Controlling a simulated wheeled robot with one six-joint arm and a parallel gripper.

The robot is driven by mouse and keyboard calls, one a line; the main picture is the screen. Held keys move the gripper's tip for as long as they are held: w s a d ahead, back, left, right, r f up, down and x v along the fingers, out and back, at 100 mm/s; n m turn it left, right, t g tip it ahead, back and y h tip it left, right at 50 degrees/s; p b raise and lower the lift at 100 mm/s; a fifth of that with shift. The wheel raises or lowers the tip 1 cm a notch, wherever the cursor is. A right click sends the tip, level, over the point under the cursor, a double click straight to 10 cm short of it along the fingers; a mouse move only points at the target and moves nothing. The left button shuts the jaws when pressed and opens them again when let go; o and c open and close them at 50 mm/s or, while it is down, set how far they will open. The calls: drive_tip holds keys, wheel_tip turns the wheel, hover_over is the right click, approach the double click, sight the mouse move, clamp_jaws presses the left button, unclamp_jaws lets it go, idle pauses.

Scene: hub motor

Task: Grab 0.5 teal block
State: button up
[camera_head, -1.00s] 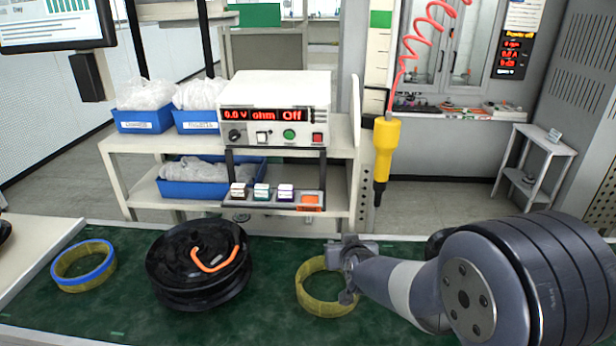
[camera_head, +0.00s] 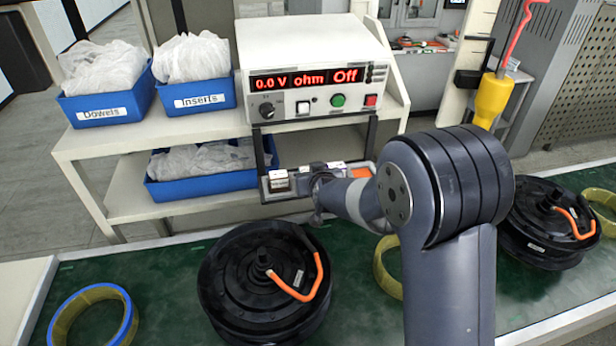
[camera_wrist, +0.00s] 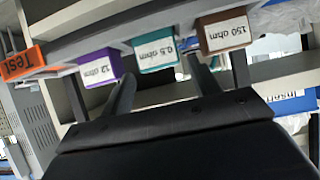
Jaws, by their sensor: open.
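The teal block, labelled 0.5 ohm, shows in the wrist view (camera_wrist: 155,52) in the middle of a row of blocks on a rack. In the head view my gripper (camera_head: 320,188) is at the rack and mostly hides the teal block. In the wrist view my gripper (camera_wrist: 160,70) is open, one finger to each side below the teal block, with nothing held. I cannot tell whether the fingertips reach past its front face. The purple 12 ohm block (camera_wrist: 98,68) is on its left and the brown 150 ohm block (camera_wrist: 222,32) on its right.
An orange Test pad (camera_wrist: 22,62) is at the rack's end. The meter (camera_head: 310,80) stands above the rack. Blue bins (camera_head: 108,103) sit at the left. A black hub motor (camera_head: 262,285) lies on the green bench below my arm, near yellow rings (camera_head: 385,268).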

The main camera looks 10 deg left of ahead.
drive_tip(key=shift+a, duration=0.15)
drive_tip(key=shift+f+x, duration=0.25)
drive_tip(key=shift+x, duration=2.3)
drive_tip(key=shift+r, duration=0.1)
drive_tip(key=c, duration=0.8)
